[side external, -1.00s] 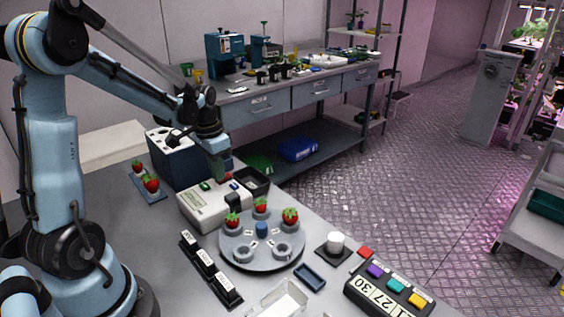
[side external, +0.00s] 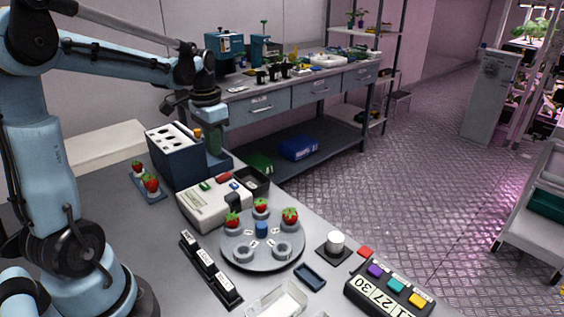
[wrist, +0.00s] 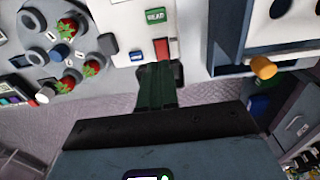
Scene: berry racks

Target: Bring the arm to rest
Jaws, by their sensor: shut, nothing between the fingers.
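My gripper (side external: 215,158) hangs above the table, between the dark blue holed box and the white device in the side view. Its green fingers are together and empty, and they also show in the wrist view (wrist: 157,85). The white device (side external: 205,213) has a green label (side external: 223,177) and a red button (side external: 233,184) on top. In the wrist view the green label (wrist: 156,16) reads "READ", and the red button (wrist: 163,48) lies just beyond the fingertips. The fingers look clear of the device.
The holed box (side external: 178,165) with an orange knob (side external: 198,133) stands close to my gripper. A round grey turntable (side external: 262,262) holds three strawberries. Two more strawberries sit on a small blue rack (side external: 151,196). A button panel (side external: 388,300) is at front right.

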